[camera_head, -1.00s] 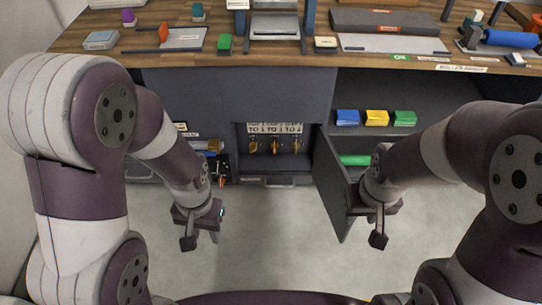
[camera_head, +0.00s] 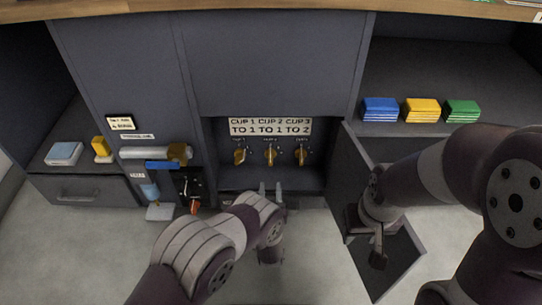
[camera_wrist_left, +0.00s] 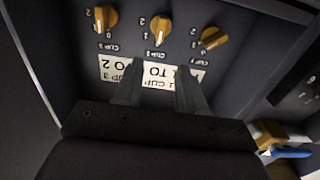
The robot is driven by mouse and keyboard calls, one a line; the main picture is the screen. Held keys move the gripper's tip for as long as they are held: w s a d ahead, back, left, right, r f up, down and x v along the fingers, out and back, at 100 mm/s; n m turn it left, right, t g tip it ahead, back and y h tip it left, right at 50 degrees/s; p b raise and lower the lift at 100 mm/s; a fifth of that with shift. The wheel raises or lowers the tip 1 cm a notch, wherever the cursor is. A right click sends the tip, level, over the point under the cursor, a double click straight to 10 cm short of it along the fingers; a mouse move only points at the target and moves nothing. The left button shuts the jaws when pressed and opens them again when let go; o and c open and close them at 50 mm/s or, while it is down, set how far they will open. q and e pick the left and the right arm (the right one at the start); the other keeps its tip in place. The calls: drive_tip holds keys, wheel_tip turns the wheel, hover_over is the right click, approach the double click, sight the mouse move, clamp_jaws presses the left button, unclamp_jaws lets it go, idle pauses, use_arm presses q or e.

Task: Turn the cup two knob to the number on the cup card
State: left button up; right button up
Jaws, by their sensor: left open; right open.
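The cup two knob (camera_head: 270,156) is the middle of three golden knobs in a dark recess in the cabinet. The cup card (camera_head: 270,127) above them reads cup 1 to 1, cup 2 to 1, cup 3 to 2. My left gripper (camera_head: 270,188) is open and empty, in front of and below the knob, apart from it. In the left wrist view, rolled over, the cup two knob (camera_wrist_left: 159,28) lies beyond the open fingers (camera_wrist_left: 157,75); which number it points at is hard to tell. My right gripper (camera_head: 378,245) is open and empty, low at the right.
The cup 1 knob (camera_head: 240,156) and cup 3 knob (camera_head: 301,156) flank it closely. An open door (camera_head: 350,200) stands right of the recess. A pipe and lever unit (camera_head: 155,153) juts out at the left.

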sight(270, 159)
use_arm(q)
drive_tip(key=w+b, duration=0.7)
drive_tip(key=w, duration=0.5)
drive_tip(key=shift+f, duration=0.1)
drive_tip(key=shift+w+r, duration=0.2)
drive_tip(key=shift+w, duration=0.1)
clamp_jaws()
